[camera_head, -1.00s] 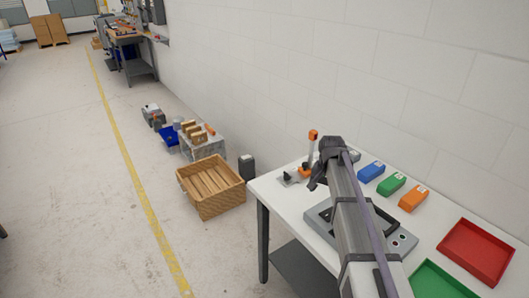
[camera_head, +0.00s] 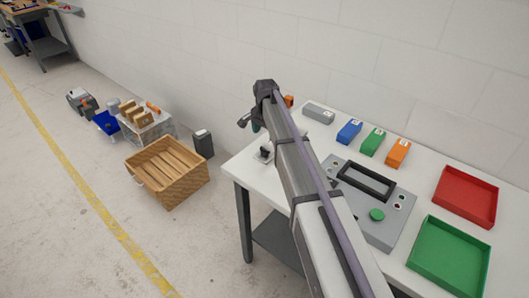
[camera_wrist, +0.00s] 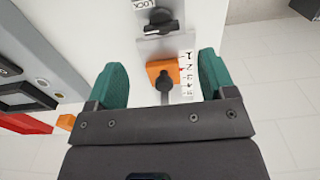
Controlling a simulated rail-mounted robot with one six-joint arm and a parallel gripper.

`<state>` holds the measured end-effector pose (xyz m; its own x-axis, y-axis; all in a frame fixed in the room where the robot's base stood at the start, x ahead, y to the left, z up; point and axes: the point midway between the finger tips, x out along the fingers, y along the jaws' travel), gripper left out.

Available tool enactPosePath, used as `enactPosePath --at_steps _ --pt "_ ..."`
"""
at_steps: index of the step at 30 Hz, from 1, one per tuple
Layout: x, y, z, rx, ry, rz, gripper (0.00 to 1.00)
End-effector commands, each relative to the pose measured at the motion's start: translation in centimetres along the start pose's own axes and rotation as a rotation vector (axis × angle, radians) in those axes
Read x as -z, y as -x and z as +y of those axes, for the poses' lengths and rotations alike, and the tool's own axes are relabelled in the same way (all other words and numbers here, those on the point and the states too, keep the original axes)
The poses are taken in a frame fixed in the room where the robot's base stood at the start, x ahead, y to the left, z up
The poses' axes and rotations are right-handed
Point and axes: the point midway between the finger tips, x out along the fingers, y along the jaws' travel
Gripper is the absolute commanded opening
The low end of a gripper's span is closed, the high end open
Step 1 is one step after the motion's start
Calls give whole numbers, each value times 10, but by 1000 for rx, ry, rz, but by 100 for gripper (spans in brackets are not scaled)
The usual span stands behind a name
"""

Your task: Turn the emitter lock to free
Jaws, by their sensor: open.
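The emitter lock appears to be a black knob (camera_wrist: 160,22) on a grey plate, with a LOCK label (camera_wrist: 144,3) beside it at the top of the wrist view. In the head view a small black knob on a grey plate (camera_head: 264,153) sits near the table's left end. My gripper (camera_wrist: 161,63) is open, with teal fingers apart and nothing held. In the wrist view the knob lies beyond the fingertips, untouched. Between the fingers in the picture are an orange block (camera_wrist: 155,67), a dark round-headed lever (camera_wrist: 164,82) and a numbered scale (camera_wrist: 186,68).
On the table (camera_head: 240,165) are a grey control panel (camera_head: 375,236) with a green button, blue, green and orange blocks (camera_head: 397,153), a red tray (camera_head: 466,196) and a green tray (camera_head: 449,257). A wooden crate (camera_head: 167,172) stands on the floor to the left.

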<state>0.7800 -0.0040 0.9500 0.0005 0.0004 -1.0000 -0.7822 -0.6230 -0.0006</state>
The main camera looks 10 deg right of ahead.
Motion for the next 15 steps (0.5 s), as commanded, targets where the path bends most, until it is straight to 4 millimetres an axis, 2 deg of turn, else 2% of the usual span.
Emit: enactPosePath --at_steps 1,6,10,15 --pt "0 -25 0 0 0 0 77" --pt "0 -63 0 0 1 0 77" --pt "0 -76 0 0 1 0 77" --pt "0 -74 0 0 1 0 77"
